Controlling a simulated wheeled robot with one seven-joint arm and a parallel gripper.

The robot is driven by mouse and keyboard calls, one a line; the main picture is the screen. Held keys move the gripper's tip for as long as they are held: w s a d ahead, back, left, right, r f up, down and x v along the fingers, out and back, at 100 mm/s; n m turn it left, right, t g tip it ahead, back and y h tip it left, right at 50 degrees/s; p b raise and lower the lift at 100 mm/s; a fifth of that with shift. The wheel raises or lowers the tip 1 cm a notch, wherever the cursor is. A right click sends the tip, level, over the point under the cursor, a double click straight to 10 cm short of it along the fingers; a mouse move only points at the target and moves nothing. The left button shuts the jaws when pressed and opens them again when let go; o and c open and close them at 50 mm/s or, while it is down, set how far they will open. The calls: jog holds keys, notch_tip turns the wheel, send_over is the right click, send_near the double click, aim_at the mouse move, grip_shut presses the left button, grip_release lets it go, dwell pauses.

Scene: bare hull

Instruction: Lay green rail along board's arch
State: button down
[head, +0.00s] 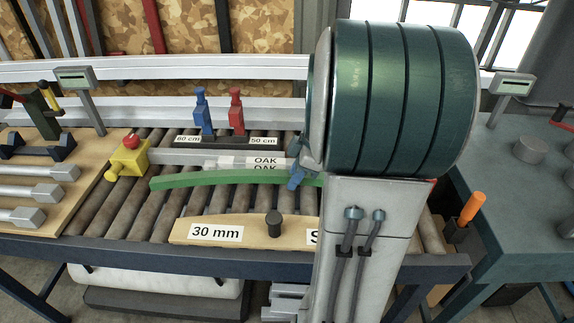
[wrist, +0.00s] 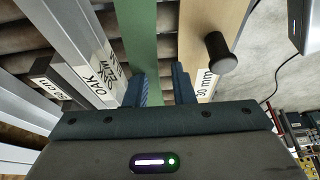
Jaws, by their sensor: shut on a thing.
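The green rail (head: 215,180) is a long, slightly bowed strip in the head view, its left end free. My gripper (head: 298,178) is at its right part, mostly hidden behind my arm. In the wrist view the rail (wrist: 137,35) runs between the two blue fingers of my gripper (wrist: 160,90), which is shut on it. The wooden board (head: 247,234) with a curved far edge, a black knob and a "30 mm" label lies nearer than the rail. Rollers show between them at the left. The board (wrist: 205,30) is right of the rail in the wrist view. My arm hides the board's right end.
Behind the rail lie grey bars with OAK labels (head: 262,160). A yellow block with a red knob (head: 127,158) sits at left. Blue (head: 202,112) and red (head: 236,112) clamps stand behind. The roller bed (head: 185,204) is bare left of the board.

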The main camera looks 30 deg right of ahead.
jog(key=shift+s+f, duration=0.1)
jog(key=shift+f, duration=0.25)
jog(key=shift+a+f+b, duration=0.15)
jog(key=shift+f+b, duration=1.55)
jog(key=shift+f, duration=0.85)
jog(key=shift+f+b, duration=1.3)
jog(key=shift+b, duration=0.05)
jog(key=c, duration=1.1)
grip_release()
jog(key=shift+c, duration=0.2)
jog(key=p+v, duration=0.1)
jog(key=v, duration=1.3)
